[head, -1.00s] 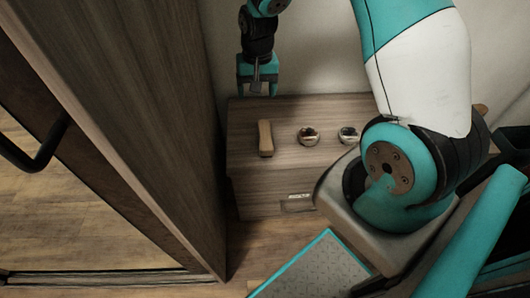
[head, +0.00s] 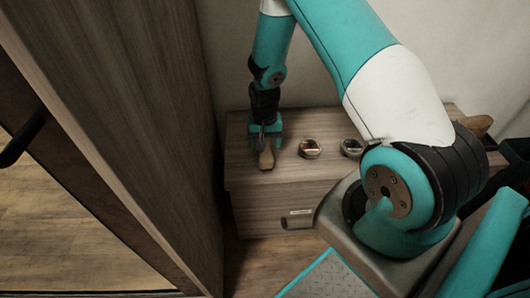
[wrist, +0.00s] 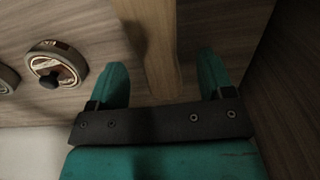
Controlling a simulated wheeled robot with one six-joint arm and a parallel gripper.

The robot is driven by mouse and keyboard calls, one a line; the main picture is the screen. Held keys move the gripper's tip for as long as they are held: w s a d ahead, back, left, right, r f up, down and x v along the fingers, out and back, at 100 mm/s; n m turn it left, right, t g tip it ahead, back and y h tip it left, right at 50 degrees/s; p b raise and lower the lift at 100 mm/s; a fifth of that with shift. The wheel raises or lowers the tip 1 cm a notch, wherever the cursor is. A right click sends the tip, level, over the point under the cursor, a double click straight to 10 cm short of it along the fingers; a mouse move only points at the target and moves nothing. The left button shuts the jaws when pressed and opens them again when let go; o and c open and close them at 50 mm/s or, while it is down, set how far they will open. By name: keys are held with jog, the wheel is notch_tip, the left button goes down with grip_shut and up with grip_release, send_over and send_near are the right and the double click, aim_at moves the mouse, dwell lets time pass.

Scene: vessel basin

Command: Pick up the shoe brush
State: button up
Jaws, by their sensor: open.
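The shoe brush (head: 266,160) is a tan wooden brush lying lengthwise on top of the low wooden cabinet, at its left side. Its far part is hidden behind my gripper in the head view. My gripper (head: 265,132) is over the far part of the brush, pointing down. In the wrist view the brush (wrist: 162,50) runs between the two teal fingers of my gripper (wrist: 164,82), with a gap on each side. The fingers are open and I see no contact with the brush. How far they reach down beside it is hard to tell.
Two round tins (head: 310,148) and (head: 351,147) stand right of the brush on the cabinet top (head: 285,172); one tin (wrist: 56,64) shows left of my fingers in the wrist view. A tall wooden panel (head: 150,130) rises close on the left. A wall stands behind.

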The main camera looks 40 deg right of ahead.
notch_tip(320, 180, down, 5)
jog(key=shift+r+b, duration=0.15)
jog(key=shift+b, duration=0.4)
jog(key=shift+c, duration=0.2)
jog(key=c, duration=1.1)
jog(key=shift+r, duration=0.1)
notch_tip(320, 180, up, 20)
jog(key=p, duration=0.4)
